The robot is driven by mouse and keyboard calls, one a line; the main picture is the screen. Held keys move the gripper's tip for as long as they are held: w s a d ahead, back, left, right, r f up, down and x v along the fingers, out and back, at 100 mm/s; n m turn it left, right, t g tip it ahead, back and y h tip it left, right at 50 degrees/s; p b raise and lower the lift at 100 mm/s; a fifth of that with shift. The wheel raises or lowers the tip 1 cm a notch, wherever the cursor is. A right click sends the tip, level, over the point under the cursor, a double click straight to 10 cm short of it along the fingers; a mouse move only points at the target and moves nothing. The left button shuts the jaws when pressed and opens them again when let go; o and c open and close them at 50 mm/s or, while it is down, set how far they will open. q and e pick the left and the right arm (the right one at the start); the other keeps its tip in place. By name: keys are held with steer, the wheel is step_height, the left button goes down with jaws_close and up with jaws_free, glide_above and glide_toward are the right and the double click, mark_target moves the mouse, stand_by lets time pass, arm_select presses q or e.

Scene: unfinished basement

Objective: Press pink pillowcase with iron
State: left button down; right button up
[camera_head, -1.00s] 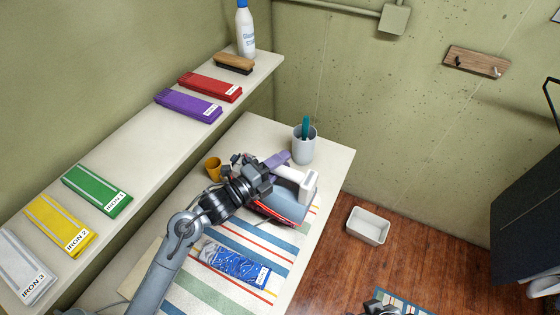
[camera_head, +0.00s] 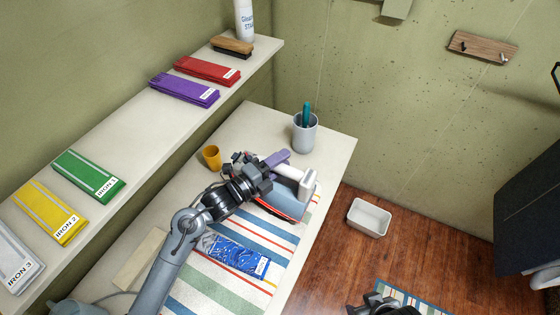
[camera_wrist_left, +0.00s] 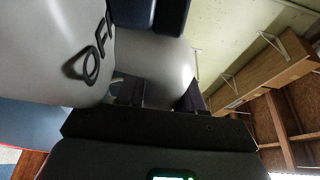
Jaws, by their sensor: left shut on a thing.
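The iron (camera_head: 288,200), with a blue-grey body and a white upper part, is on the striped ironing mat (camera_head: 215,280) near the table's right edge. My left gripper (camera_head: 270,175) is shut on it from the left. In the left wrist view the iron's pale shell (camera_wrist_left: 60,55) fills the left side, with the letters "OFF" on it. A red edge shows under the iron; I cannot tell what it belongs to. I see no clearly pink pillowcase. A blue patterned folded cloth (camera_head: 237,257) lies on the mat nearer to me. My right gripper (camera_head: 378,304) is partly in view at the bottom; its jaws are unclear.
A yellow cup (camera_head: 212,157) and a grey cup (camera_head: 305,135) with a teal item stand at the table's back. Folded green (camera_head: 88,175), yellow, purple and red cloths lie on the shelf. A white bin (camera_head: 369,217) is on the wooden floor.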

arm_select(q)
steer(key=shift+f+b, duration=0.3)
steer(key=shift+b, duration=0.3)
stand_by(0.7)
stand_by(0.7)
steer(key=shift+f, duration=0.1)
stand_by(0.8)
steer(key=shift+s+d, duration=0.1)
steer(key=shift+d, duration=0.15)
steer(key=shift+s+d, duration=0.15)
steer(key=shift+d, duration=0.1)
steer(key=shift+s+d, duration=0.3)
steer(key=shift+d, duration=0.1)
stand_by(0.6)
steer(key=shift+w+a+f, duration=0.1)
steer(key=shift+w+a, duration=0.15)
steer(key=shift+a, duration=0.05)
stand_by(0.3)
